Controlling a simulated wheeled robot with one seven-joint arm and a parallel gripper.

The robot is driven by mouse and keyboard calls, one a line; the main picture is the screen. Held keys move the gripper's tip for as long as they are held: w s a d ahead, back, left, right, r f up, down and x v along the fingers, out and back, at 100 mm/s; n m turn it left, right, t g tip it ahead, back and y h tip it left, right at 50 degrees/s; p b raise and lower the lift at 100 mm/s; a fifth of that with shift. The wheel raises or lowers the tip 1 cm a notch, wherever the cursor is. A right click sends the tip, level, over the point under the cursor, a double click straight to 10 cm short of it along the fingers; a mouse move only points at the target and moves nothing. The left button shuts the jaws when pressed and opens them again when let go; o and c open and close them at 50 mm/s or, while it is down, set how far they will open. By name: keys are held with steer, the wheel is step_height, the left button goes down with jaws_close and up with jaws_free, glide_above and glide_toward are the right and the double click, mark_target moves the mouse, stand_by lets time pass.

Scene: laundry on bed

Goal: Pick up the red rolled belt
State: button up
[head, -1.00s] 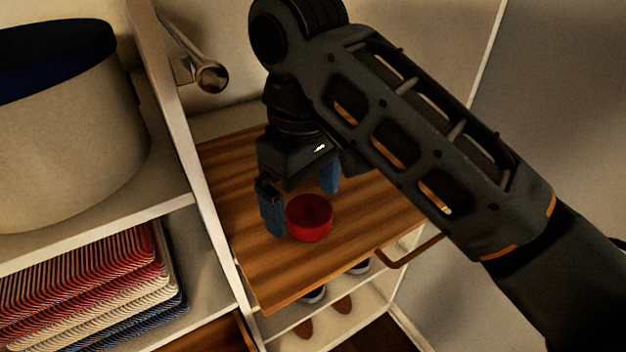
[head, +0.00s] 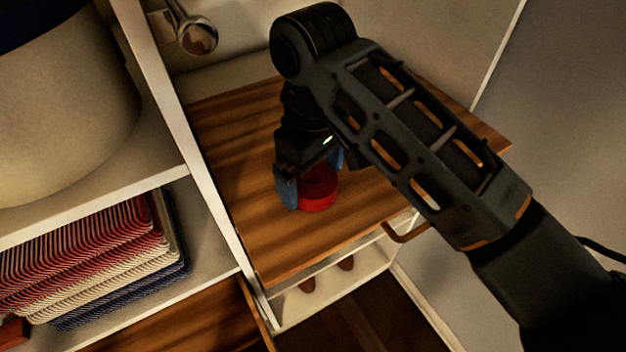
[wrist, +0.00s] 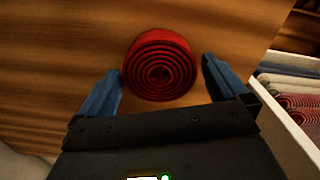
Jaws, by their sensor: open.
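The red rolled belt (head: 318,190) lies on the wooden shelf board, its coil showing as a spiral in the wrist view (wrist: 159,66). My gripper (head: 314,176) is open, with its blue fingers on either side of the belt in the head view. In the wrist view, the two fingertips (wrist: 162,68) flank the coil, with wood showing between each fingertip and the belt. The far finger is partly hidden behind the belt and my arm in the head view.
The wooden board (head: 250,240) is otherwise clear. A white upright panel (head: 192,155) stands to its left, with folded striped cloths (head: 90,250) and a large beige container (head: 65,110) beyond. A handle (head: 405,232) is at the board's front right. Shoes (head: 346,263) sit below.

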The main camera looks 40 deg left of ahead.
steer(key=shift+c, duration=0.4)
steer(key=c, duration=0.9)
steer(key=shift+r, duration=0.1)
